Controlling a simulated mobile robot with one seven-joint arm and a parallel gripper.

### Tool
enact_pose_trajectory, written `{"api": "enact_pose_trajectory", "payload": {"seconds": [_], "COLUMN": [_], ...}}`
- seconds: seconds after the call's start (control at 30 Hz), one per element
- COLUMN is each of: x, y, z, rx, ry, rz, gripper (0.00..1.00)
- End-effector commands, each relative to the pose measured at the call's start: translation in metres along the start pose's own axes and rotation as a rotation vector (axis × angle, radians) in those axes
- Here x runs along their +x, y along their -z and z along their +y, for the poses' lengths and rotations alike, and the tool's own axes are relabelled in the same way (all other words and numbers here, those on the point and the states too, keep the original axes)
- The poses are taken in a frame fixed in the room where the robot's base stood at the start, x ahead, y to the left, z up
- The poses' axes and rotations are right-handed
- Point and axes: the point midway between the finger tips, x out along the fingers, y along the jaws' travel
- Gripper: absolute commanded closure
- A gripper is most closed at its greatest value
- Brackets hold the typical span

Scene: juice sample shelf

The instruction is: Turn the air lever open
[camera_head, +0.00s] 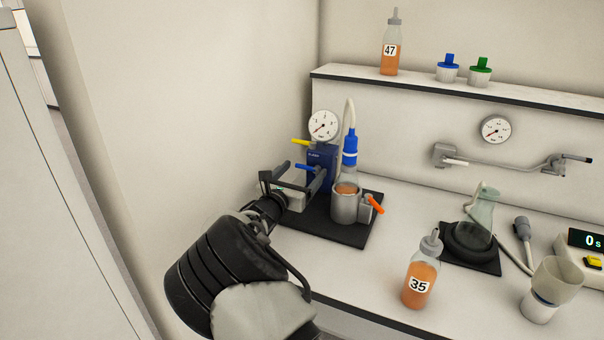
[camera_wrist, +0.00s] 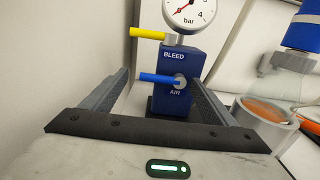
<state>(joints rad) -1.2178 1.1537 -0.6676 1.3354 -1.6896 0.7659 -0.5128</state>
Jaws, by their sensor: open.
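The air lever (camera_wrist: 160,79) is a blue handle above the AIR label on the dark blue valve block (camera_wrist: 168,102). It points left from its round silver pivot, about level, and it also shows in the head view (camera_head: 305,168). My gripper (camera_wrist: 158,78) is open, one finger on each side of the lever. No finger visibly touches the lever. My gripper (camera_head: 293,172) also shows in the head view, in front of the block. A yellow lever (camera_wrist: 147,33) by the BLEED label also points left, above the blue one.
A pressure gauge (camera_head: 323,125) tops the block. A metal cup (camera_head: 345,206) with orange liquid and an orange lever (camera_head: 375,204) stand close right. The wall is close on the left. Bottle 35 (camera_head: 420,279) stands near the bench's front edge.

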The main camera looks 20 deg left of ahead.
Motion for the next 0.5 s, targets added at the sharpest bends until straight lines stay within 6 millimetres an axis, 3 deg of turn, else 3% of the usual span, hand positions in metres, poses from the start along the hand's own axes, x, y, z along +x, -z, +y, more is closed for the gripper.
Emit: {"api": "enact_pose_trajectory", "payload": {"seconds": [0.27, 0.5], "x": [0.0019, 0.0017], "y": [0.0, -0.0001], "z": [0.0004, 0.0004], "rx": [0.0, 0.001], "ry": [-0.001, -0.001], "rz": [0.0, 0.0], "gripper": [0.2, 0.57]}}
